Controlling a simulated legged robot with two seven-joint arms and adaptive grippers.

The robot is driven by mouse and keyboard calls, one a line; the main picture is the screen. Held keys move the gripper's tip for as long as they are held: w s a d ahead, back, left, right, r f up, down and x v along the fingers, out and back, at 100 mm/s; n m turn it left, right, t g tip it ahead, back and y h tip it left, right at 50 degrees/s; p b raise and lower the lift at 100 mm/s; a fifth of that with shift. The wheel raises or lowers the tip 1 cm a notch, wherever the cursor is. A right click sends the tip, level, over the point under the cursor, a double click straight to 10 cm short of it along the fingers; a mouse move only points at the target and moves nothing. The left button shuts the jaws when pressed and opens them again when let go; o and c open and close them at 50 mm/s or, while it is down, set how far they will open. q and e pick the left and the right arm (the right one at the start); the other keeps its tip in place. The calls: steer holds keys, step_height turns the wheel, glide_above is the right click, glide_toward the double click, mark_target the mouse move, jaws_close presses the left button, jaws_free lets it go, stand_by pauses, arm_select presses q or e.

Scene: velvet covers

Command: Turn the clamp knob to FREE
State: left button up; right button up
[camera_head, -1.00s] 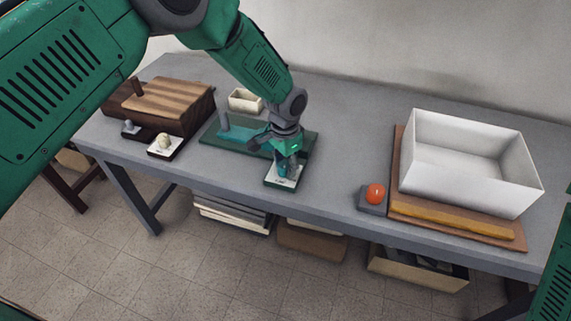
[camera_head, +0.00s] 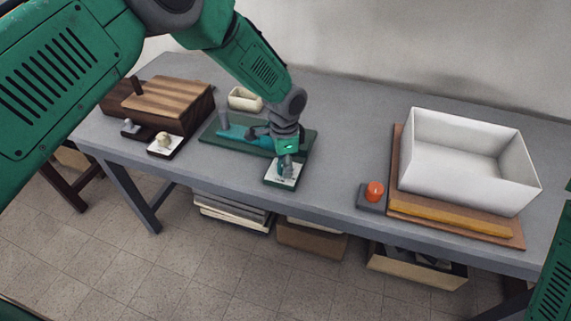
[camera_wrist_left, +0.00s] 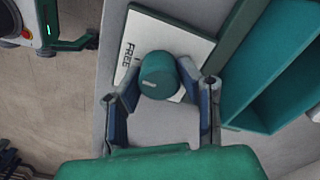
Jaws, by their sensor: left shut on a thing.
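The clamp knob (camera_wrist_left: 158,75) is a round green knob on a white plate (camera_wrist_left: 182,37) in the left wrist view. The word FREE is printed on the plate, left of the knob. I cannot tell which mark the knob points to. My left gripper (camera_wrist_left: 161,98) is shut on the knob, one finger on each side. In the head view my left gripper (camera_head: 286,168) points down over the white plate (camera_head: 274,181) at the front of the green fixture (camera_head: 228,144), hiding most of the knob. My right gripper is out of view.
A wooden block (camera_head: 172,101) and a cream knob (camera_head: 164,139) on its own plate stand at left. A small cream tray (camera_head: 244,101) is behind the fixture. An orange button (camera_head: 375,191) and a white box (camera_head: 455,183) are at right. The table between is clear.

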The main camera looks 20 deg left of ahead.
arm_select(q)
steer(key=shift+w+a, duration=0.1)
steer(key=o, duration=1.1)
steer(key=shift+o, duration=0.2)
step_height(320, 180, up, 12)
